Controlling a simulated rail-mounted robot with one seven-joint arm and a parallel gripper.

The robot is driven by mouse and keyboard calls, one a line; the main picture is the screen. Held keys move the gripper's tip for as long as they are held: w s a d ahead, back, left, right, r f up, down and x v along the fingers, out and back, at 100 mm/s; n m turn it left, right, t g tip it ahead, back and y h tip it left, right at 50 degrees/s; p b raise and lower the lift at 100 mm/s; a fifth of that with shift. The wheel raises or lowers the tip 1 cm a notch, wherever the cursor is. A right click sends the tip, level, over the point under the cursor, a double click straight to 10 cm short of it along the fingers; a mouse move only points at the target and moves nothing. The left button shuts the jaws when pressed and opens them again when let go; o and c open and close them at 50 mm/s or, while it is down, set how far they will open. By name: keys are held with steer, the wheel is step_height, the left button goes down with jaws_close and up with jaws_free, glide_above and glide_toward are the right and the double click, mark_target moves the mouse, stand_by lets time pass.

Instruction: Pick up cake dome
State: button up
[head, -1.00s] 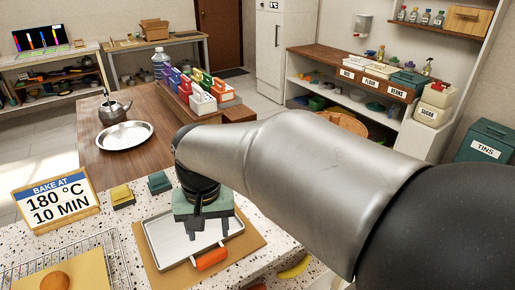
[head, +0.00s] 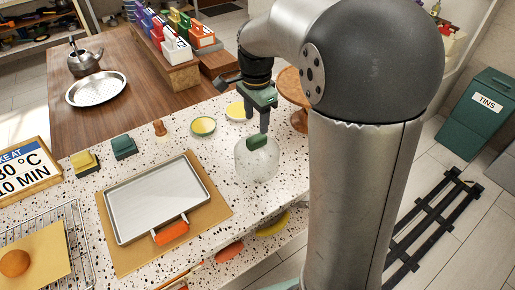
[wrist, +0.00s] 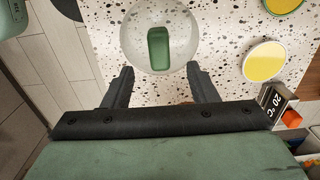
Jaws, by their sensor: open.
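The cake dome (head: 256,163) is a clear glass dome with a green handle on top, standing on the speckled counter right of the baking tray. In the wrist view the dome (wrist: 135,47) shows at the top middle, its green handle (wrist: 158,48) ahead of and between the fingers. My gripper (head: 263,128) is open and empty, pointing down just above the dome. In the wrist view my gripper (wrist: 160,85) has its two dark fingers spread apart, with the handle beyond their tips. I cannot tell whether any finger touches the handle.
A metal baking tray (head: 125,200) with an orange grip lies on a brown board to the left. Yellow dishes (head: 203,126) and a wooden peg stand behind. A round wooden stand (head: 291,88) is behind the dome to the right. The counter's front edge is close by.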

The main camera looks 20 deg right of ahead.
mark_target(257, 137)
step_height(257, 137, down, 8)
steer(key=shift+s+r+p, duration=0.1)
steer(key=shift+r+p, duration=0.05)
steer(key=shift+p, duration=0.6)
jaws_close()
steer(key=shift+r, duration=0.1)
